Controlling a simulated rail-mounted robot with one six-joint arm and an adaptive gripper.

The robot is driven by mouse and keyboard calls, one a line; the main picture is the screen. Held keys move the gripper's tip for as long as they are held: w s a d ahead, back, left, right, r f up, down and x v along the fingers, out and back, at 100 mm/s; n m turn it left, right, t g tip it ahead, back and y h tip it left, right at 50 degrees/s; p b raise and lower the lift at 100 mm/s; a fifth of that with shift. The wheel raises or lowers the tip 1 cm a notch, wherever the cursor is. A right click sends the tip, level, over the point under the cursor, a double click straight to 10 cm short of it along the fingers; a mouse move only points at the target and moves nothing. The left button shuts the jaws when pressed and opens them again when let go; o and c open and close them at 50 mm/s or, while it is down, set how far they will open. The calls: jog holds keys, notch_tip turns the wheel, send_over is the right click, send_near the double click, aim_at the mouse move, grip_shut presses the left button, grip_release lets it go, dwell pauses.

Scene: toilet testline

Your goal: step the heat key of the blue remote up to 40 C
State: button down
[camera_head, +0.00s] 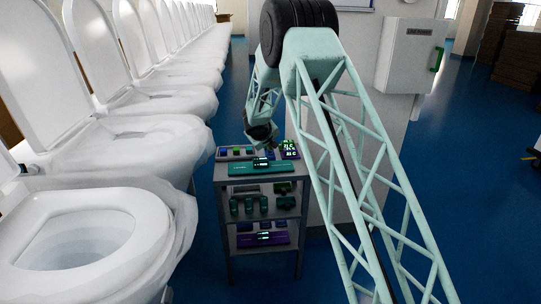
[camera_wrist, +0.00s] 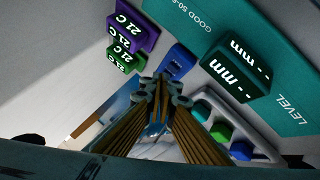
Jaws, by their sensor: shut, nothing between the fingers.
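A blue remote (camera_wrist: 179,62) with small darker keys lies just beyond my fingertips in the wrist view. My gripper (camera_wrist: 164,84) is shut and empty, its fingertips overlapping the remote's near end; I cannot tell whether they touch it. In the head view my gripper (camera_head: 264,139) hangs over the back of the cart's top shelf. A purple display block (camera_wrist: 133,28) and a green display block (camera_wrist: 124,56) stand left of the remote, with lines reading 21 C. The remote's key labels are too small to read.
A teal level gauge (camera_head: 262,169) with a dark "-- mm" display (camera_wrist: 236,68) lies close beside the remote. A tray (camera_wrist: 262,146) holds green and blue pieces. The cart (camera_head: 222,190) has lower shelves with more devices. Toilets (camera_head: 120,220) line the left; a wall box (camera_head: 408,55) hangs right.

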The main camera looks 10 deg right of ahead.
aim_at(270, 154)
jog(key=shift+f, duration=0.85)
dwell(1.9)
jog(key=shift+r, duration=0.85)
jog(key=shift+r, duration=0.1)
dwell(0.3)
jog(key=shift+r+p, duration=1.1)
jog(key=shift+r, duration=1.3)
jog(key=shift+r, duration=0.1)
